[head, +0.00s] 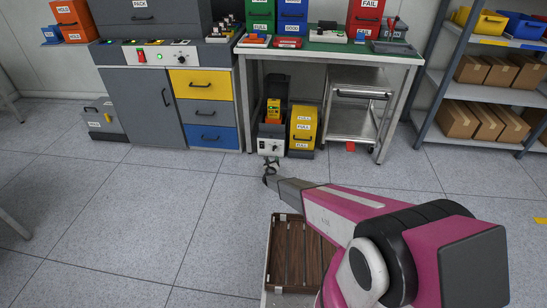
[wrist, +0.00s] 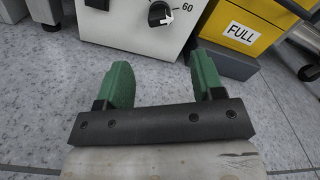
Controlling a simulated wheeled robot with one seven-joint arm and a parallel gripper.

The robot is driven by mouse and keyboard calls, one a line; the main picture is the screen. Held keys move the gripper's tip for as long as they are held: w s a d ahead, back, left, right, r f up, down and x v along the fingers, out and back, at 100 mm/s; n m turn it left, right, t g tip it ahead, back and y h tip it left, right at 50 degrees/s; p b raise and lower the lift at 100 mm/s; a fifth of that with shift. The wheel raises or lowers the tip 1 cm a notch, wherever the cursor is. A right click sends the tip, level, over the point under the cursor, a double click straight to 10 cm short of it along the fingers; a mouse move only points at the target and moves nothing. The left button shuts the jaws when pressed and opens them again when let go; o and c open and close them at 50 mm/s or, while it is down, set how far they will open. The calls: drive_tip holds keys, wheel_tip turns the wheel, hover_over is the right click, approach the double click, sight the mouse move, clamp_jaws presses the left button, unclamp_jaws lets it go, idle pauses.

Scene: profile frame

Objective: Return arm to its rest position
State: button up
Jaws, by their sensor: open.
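My gripper (head: 271,170) is at the end of my pink arm, which reaches forward over the floor in the head view. In the wrist view my gripper (wrist: 162,85) shows two green fingers spread wide apart with nothing between them. Beyond the fingers is a white box with a black dial (wrist: 160,14) marked 60. In the head view this white box (head: 271,147) stands on the floor under the green-topped bench. Any gap between the fingertips and the box is hard to judge.
A yellow bin labelled FULL (head: 302,128) stands right of the white box. A metal cart (head: 356,108) is under the bench (head: 330,55). A grey cabinet (head: 140,110) is at left, a shelf rack (head: 455,62) at right. A brown slatted tray (head: 288,250) lies near my arm. Open floor (head: 120,210) is at left.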

drive_tip(key=shift+r, duration=0.1)
drive_tip(key=s+d+r+n+g+y, duration=0.1)
drive_tip(key=s+d+r+n+g, duration=0.1)
drive_tip(key=s+d+r+n, duration=0.45)
drive_tip(key=s+d+r+n+g+y, duration=0.1)
drive_tip(key=s+d+r+n+g, duration=0.2)
drive_tip(key=r, duration=0.7)
drive_tip(key=s+d+r+n+g+y, duration=0.1)
drive_tip(key=s+d+r+n+g, duration=0.15)
drive_tip(key=s+r+n, duration=0.45)
drive_tip(key=s+d+r+n+g, duration=0.3)
drive_tip(key=s+d+r, duration=0.3)
drive_tip(key=s, duration=0.5)
drive_tip(key=s+d+r+n+g+h, duration=0.1)
drive_tip(key=s+d+r+n+g, duration=0.3)
drive_tip(key=s+r, duration=0.6)
drive_tip(key=s+d+r+n+g+h, duration=0.1)
drive_tip(key=s+d+r+n+g, duration=0.2)
drive_tip(key=s+d+r+n, duration=0.4)
drive_tip(key=s+d, duration=0.1)
drive_tip(key=s, duration=0.6)
drive_tip(key=shift+s+r, duration=0.2)
drive_tip(key=shift+r, duration=0.2)
drive_tip(key=shift+g, duration=0.25)
